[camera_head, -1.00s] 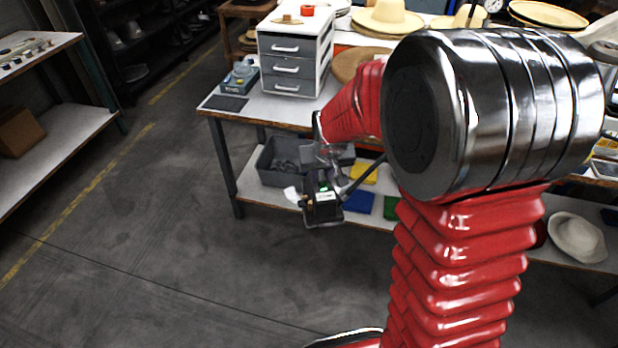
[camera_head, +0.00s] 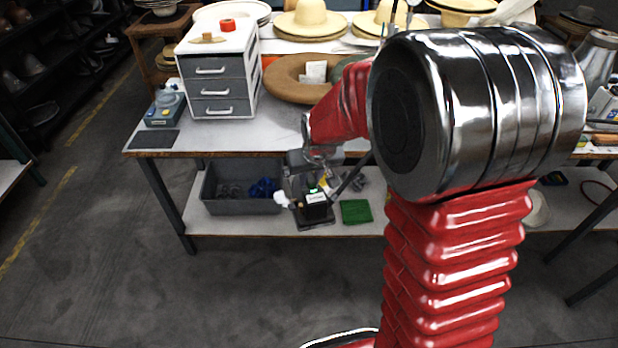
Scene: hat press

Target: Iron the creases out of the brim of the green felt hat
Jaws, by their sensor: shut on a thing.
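My gripper (camera_head: 308,200) hangs in front of the workbench's lower shelf, below the tabletop edge, partly hidden by my own arm. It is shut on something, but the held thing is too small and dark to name. A small white shape shows at its left side. A wide brown felt hat (camera_head: 285,88) lies on the bench beside the drawers, with a white piece on its brim. Straw-coloured hats (camera_head: 310,20) stand behind it.
The workbench (camera_head: 215,143) carries a grey drawer unit (camera_head: 222,85) and a blue-grey device (camera_head: 165,108) at its left. A grey bin (camera_head: 238,204) and a folded green cloth (camera_head: 355,211) lie on the lower shelf. Open floor (camera_head: 110,270) lies at the left. My arm hides much of the bench.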

